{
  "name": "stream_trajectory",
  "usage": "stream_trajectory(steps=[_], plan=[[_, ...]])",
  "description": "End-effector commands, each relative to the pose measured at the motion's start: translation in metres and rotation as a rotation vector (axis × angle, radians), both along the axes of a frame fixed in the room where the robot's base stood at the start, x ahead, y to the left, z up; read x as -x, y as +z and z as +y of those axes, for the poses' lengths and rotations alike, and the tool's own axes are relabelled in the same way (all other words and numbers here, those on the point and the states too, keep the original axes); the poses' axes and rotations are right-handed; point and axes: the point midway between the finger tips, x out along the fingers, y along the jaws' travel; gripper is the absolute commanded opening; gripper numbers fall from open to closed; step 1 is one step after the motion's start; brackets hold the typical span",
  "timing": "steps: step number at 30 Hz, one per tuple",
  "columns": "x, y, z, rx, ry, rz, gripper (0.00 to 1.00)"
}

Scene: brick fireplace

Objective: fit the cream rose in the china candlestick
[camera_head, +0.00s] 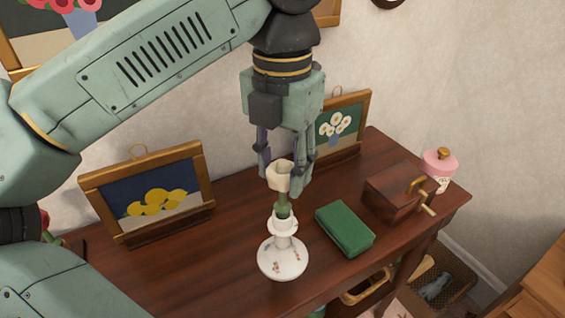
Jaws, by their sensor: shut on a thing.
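The cream rose (280,175) is upright, with a pale head and a short green stem. My gripper (284,182) points down from above and is shut on the rose, its fingers either side of the head. The white china candlestick (283,259) stands upright on the wooden desk, with a wide round base and small painted marks. The lower stem meets the candlestick's mouth; I cannot tell how deep it sits inside.
A green book (345,229) lies right of the candlestick on the desk (190,262). Beyond it are a brown box with a crank (395,193) and a pink-lidded jar (440,166). Framed pictures (150,193) stand at the back. Desk left of the candlestick is clear.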

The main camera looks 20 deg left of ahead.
Motion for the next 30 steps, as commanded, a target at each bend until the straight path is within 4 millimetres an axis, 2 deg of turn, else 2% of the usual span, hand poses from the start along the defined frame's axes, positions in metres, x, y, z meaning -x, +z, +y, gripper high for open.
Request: stream_trajectory(steps=[1, 2, 12, 30], plan=[[0.0000, -0.0023, 0.0000, 0.000, 0.000, 0.000, 0.18], [-0.0001, -0.0014, 0.0000, 0.000, 0.000, 0.000, 0.39], [0.0000, -0.0008, 0.0000, 0.000, 0.000, 0.000, 0.61], [0.0000, 0.0025, 0.0000, 0.000, 0.000, 0.000, 0.61]])
